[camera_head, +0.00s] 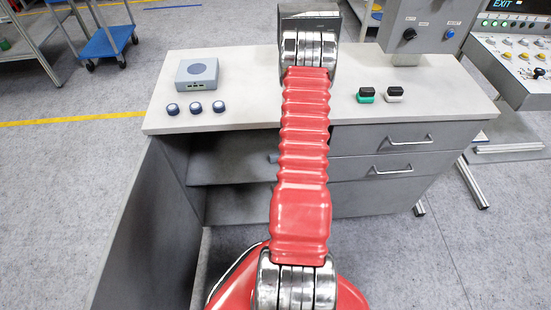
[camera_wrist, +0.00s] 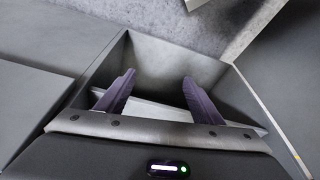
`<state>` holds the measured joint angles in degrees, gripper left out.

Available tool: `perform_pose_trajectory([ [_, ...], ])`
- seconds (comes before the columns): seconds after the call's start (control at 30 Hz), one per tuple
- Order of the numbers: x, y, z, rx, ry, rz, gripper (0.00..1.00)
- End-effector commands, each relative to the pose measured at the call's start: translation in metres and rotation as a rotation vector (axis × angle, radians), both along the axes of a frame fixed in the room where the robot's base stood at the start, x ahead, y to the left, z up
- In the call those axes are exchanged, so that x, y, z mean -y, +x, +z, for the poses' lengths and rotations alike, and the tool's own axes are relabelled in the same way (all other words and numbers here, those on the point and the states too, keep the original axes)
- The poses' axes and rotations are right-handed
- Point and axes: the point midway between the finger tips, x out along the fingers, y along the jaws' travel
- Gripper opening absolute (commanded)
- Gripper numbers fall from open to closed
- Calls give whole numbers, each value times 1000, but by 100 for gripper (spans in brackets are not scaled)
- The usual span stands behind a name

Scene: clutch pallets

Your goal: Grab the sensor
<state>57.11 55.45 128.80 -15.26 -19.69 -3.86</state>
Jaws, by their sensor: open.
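No object is clearly marked as the sensor. Candidates on the white worktop (camera_head: 245,110) are three small round dark-and-white pieces (camera_head: 196,107) in a row at the left and a square grey box (camera_head: 197,73) with a round top behind them. My gripper (camera_wrist: 158,76) shows in the wrist view with its two dark purple fingers apart and nothing held between them. Grey panels and a pale strip lie beyond the fingers; none of the candidates shows there. In the head view my red arm hides part of the worktop, and the fingers are not visible.
A green-and-black piece (camera_head: 366,95) and a white-and-black piece (camera_head: 394,94) stand on the right of the worktop. A grey control box (camera_head: 425,25) rises behind them. Drawers (camera_head: 385,150) are closed at the right; open shelves (camera_head: 230,165) are at the left.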

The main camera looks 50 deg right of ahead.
Motion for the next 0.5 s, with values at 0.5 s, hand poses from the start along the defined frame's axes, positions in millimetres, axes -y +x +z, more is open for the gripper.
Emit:
perform_pose_trajectory([
  [0.5, 37, 27, -51, 399, -266, -6, 61],
])
